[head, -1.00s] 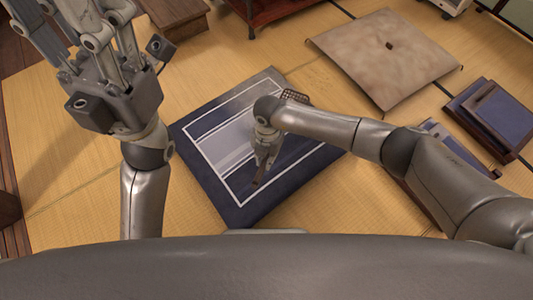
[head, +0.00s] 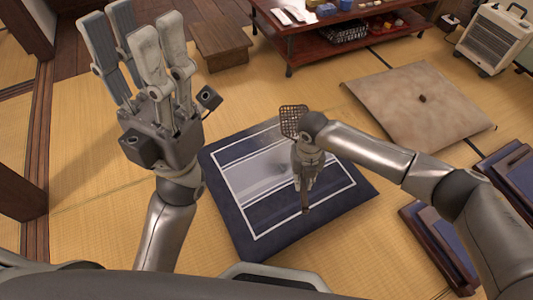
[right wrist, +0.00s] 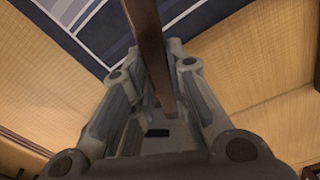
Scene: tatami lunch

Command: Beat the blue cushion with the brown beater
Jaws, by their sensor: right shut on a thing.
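The blue cushion (head: 232,217), navy with white lines and a grey striped middle, lies flat on the tatami in the head view. A corner of it also shows in the right wrist view (right wrist: 95,25). My right gripper (head: 304,186) is over the cushion's right half, shut on the handle of the brown beater (head: 294,121). The beater's lattice head points to the far side, near the cushion's far edge; I cannot tell whether it touches. The handle (right wrist: 149,38) runs between the fingers in the right wrist view. My left gripper (head: 140,45) is raised, open and empty.
A beige cushion (head: 400,105) lies at the right. Dark blue cushions on wooden frames (head: 520,180) are at the right edge. A low red-brown table (head: 350,45) with goods, a wooden step (head: 222,45) and a heater (head: 492,38) stand at the back.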

